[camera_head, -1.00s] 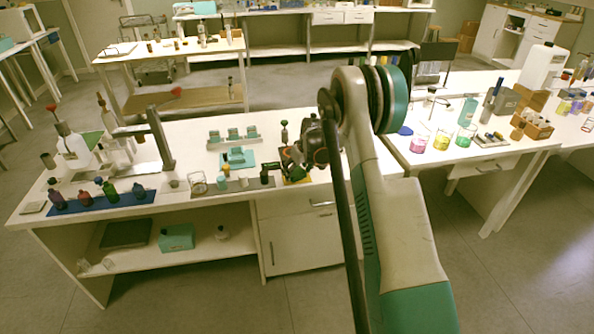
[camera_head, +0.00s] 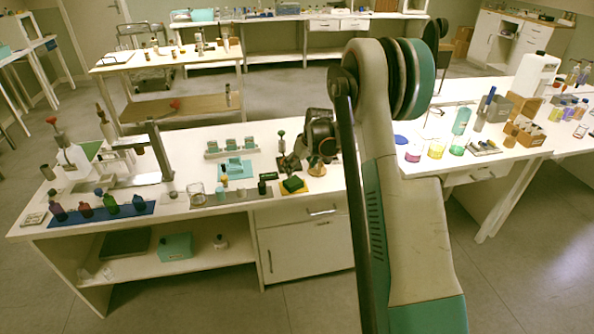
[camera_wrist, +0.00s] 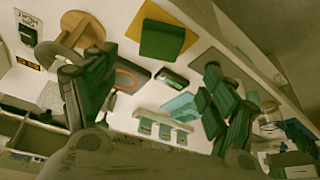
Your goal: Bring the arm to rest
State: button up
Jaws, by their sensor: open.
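My gripper (camera_head: 293,160) hangs over the right part of the middle table (camera_head: 232,148), by the right end of the things on it. In the wrist view my gripper (camera_wrist: 152,92) has its two dark green fingers spread wide apart, with nothing between them. Below the fingers lie a dark green block on a yellow mat, a small dark bottle-like item (camera_wrist: 172,78) and a teal rack. My grey and teal arm fills the right middle of the head view and hides part of the table behind it.
A green block (camera_head: 292,184) lies on a yellow mat beside a round wooden stand (camera_head: 317,171). Several small bottles stand on a blue mat (camera_head: 160,208) at the left. A teal tray (camera_head: 236,170) lies in the middle. Coloured beakers (camera_head: 436,150) stand on the right table.

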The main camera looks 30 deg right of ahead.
jog(key=shift+v, duration=1)
jog(key=s+a+r+t, duration=0.1)
jog(key=s+a+r, duration=0.6)
jog(key=a+r, duration=0.3)
jog(key=s+a+r, duration=0.7)
jog(key=a+r, duration=0.1)
jog(key=r, duration=0.3)
jog(key=s+a, duration=0.2)
jog(key=s, duration=1)
jog(key=s+a+m+t, duration=0.1)
jog(key=s+a, duration=0.2)
jog(key=s, duration=0.9)
jog(key=shift+s+a+f, duration=0.3)
jog(key=shift+a, duration=0.05)
